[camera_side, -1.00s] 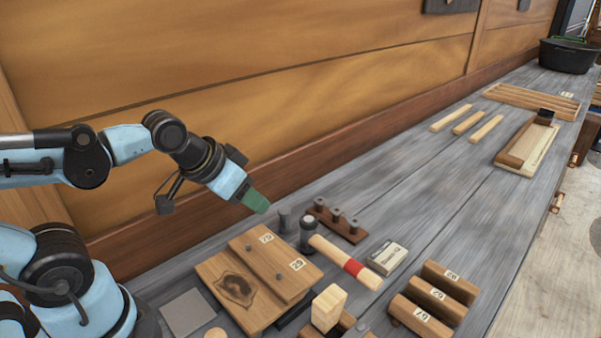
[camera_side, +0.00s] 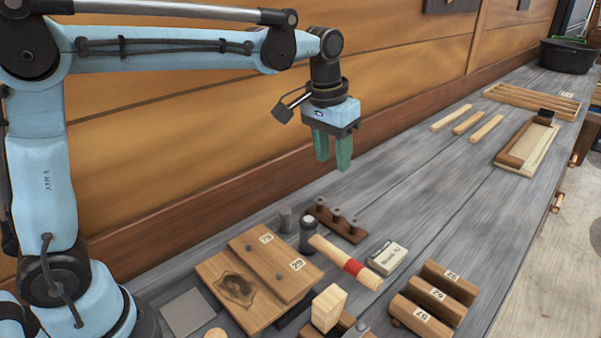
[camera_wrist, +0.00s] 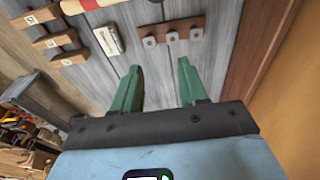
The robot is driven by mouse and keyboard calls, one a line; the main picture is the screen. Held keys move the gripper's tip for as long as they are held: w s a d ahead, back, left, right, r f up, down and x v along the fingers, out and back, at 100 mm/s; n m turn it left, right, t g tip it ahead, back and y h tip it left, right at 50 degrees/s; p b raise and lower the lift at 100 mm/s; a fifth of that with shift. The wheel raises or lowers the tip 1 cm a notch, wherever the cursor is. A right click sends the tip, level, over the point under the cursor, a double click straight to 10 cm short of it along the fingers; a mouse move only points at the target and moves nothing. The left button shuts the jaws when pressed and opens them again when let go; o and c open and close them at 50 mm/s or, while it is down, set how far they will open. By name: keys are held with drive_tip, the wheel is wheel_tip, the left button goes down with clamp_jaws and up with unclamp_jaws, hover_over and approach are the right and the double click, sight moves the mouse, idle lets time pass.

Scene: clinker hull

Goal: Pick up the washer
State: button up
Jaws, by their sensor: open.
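A dark wooden strip (camera_side: 350,232) carries three short grey metal posts or fasteners. The strip shows in the wrist view (camera_wrist: 184,35), where the three grey pieces (camera_wrist: 172,37) stand in a row. A washer may be among these pieces, but I cannot make one out for certain. My gripper (camera_side: 333,163) points down, with green fingers, high above the bench beyond the strip. In the wrist view my gripper (camera_wrist: 159,68) has its fingers apart with nothing between them, and the strip lies ahead of the fingertips.
The mallet (camera_side: 330,250), small labelled box (camera_side: 389,257), wooden board (camera_side: 237,290) and numbered blocks (camera_side: 437,293) crowd the near bench. Loose sticks (camera_side: 468,123) and a black tub (camera_side: 567,56) lie farther back. The plank wall (camera_side: 230,120) runs behind my arm. The middle bench is clear.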

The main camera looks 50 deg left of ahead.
drive_tip(key=w+d+f+g, duration=0.2)
drive_tip(key=w, duration=0.2)
approach(355, 221)
wheel_tip(355, 221, down, 7)
drive_tip(key=shift+s+d+f, duration=0.1)
drive_tip(key=shift+d+f, duration=0.05)
idle(0.5)
drive_tip(key=shift+f, duration=0.25)
idle(0.5)
drive_tip(key=shift+c, duration=0.3)
clamp_jaws()
